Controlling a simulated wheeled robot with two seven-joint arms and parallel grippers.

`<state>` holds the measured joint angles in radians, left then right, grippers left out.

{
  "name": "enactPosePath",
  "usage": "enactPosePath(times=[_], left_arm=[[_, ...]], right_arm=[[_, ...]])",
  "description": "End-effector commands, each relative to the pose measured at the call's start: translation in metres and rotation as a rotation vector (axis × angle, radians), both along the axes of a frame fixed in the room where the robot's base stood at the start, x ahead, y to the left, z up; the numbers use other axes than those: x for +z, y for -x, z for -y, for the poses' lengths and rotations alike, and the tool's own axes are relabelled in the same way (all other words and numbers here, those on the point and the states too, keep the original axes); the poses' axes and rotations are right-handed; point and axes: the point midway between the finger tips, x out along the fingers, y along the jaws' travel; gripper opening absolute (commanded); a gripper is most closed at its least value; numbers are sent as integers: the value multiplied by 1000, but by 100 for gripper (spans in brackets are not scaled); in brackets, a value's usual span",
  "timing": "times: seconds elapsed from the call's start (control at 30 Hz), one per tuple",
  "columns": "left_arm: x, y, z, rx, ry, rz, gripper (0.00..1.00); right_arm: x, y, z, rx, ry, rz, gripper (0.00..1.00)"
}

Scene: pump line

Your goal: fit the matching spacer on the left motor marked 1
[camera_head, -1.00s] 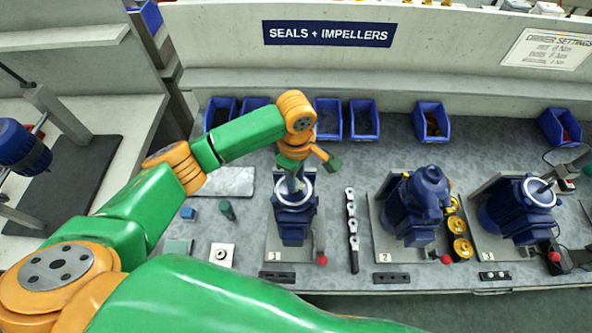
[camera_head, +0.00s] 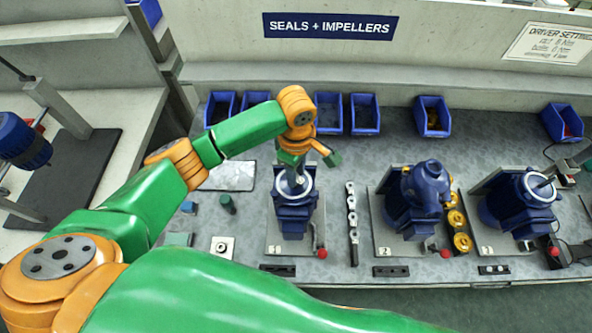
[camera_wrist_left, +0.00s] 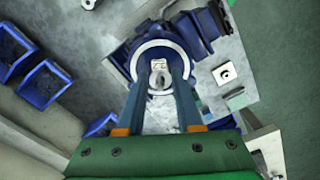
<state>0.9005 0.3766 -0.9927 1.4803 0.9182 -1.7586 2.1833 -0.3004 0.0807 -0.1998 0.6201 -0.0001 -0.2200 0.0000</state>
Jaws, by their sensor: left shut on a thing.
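The left motor (camera_head: 296,222), dark blue with a pale round flange ring, stands on a grey base plate marked 1 (camera_head: 274,249). My left gripper (camera_head: 292,177) points down at the top of this motor. In the left wrist view, its two fingers (camera_wrist_left: 160,80) are shut on a small grey part (camera_wrist_left: 159,77), probably the spacer, within the outline of the motor's white ring (camera_wrist_left: 181,47). I cannot tell whether the part is seated on the shaft or just above it. My right gripper is not in view.
Motor 2 (camera_head: 421,203) and another blue motor (camera_head: 520,207) stand to the right. A white square plate with a ring (camera_head: 222,247) lies at left. Blue bins (camera_head: 365,115) line the back.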

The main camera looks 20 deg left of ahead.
Motion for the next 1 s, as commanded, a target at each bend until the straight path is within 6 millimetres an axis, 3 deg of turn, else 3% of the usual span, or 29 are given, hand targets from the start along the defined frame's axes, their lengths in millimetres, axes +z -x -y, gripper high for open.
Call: enactPosePath(times=[0.27,0.3,0.4,0.63,0.73,0.77,1.0], left_arm=[[-2,0,0,0,1,1,0],[-2,0,0,0,1,1,43],[-2,0,0,0,1,1,70],[-2,0,0,0,0,1,70],[-2,0,0,0,0,1,97],[-2,0,0,0,0,1,100],[-2,0,0,0,0,1,100]], right_arm=[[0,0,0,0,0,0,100],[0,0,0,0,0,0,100],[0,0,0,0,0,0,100],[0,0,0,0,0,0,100],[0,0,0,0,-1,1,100],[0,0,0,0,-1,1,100],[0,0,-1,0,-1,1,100]])
